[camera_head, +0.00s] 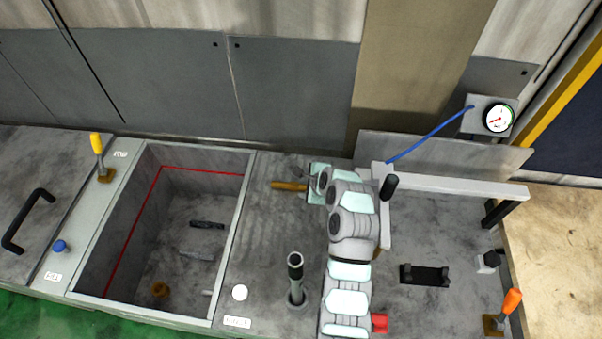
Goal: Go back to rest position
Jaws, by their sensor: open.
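My gripper (312,172) is at the far end of my arm, near the back of the grey bench top (265,225). It points left and is open, though its fingers are small and partly hidden by my arm. My arm reaches up from the front edge and covers part of the bench.
A sunken bin (237,215) with several parts lies left. A dark upright cylinder (296,270) stands left of my arm. A white frame (450,187), a gauge (497,118), a black bracket (424,275) and an orange-handled lever (511,302) are right.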

